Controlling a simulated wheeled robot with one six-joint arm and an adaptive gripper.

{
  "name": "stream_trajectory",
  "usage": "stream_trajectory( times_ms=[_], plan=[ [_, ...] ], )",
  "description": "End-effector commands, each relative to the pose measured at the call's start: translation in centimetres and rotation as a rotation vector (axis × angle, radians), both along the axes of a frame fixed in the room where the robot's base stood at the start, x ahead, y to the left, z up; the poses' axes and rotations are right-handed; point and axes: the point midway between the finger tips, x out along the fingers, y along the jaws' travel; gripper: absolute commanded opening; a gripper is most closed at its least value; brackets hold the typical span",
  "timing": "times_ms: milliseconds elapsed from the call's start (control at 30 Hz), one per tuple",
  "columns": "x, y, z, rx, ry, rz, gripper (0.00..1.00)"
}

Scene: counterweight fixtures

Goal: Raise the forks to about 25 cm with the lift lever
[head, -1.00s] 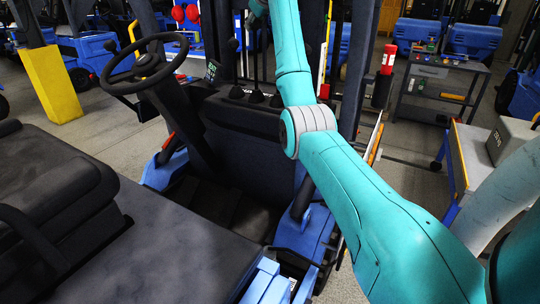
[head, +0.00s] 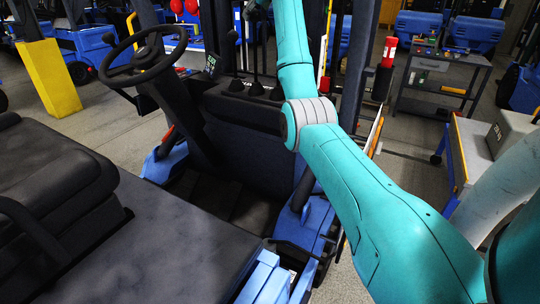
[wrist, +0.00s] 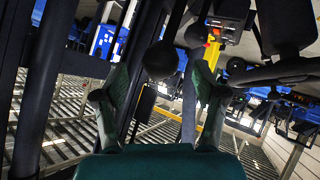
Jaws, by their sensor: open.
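My gripper (wrist: 161,76) is open in the wrist view, one finger on each side. A round black lever knob (wrist: 160,60) shows between the fingers; I cannot tell whether either finger touches it. In the head view, black levers (head: 256,58) rise from dark boots on the forklift's dash, right of the steering wheel. My gripper is at the top edge of that view, mostly cut off, above the levers. I cannot tell from the pictures which lever is the lift lever. The forks cannot be made out.
The steering wheel (head: 138,58) and black seat (head: 50,190) are left of my arm. A small display with green marks (head: 211,63) stands by the levers. A dark mast post (head: 358,70) is right of my arm. A grey tool cart (head: 440,75) stands farther back.

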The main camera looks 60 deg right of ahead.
Motion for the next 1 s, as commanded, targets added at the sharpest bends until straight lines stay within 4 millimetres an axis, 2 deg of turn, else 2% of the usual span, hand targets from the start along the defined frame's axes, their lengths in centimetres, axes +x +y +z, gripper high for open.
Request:
stream_trajectory(
  times_ms=[600, 1000],
  plan=[
    [-5.1, 3.6, 4.3, 0.000, -0.001, 0.000, 0.71],
    [-5.4, 3.8, 4.5, 0.001, 0.001, 0.000, 0.71]
  ],
)
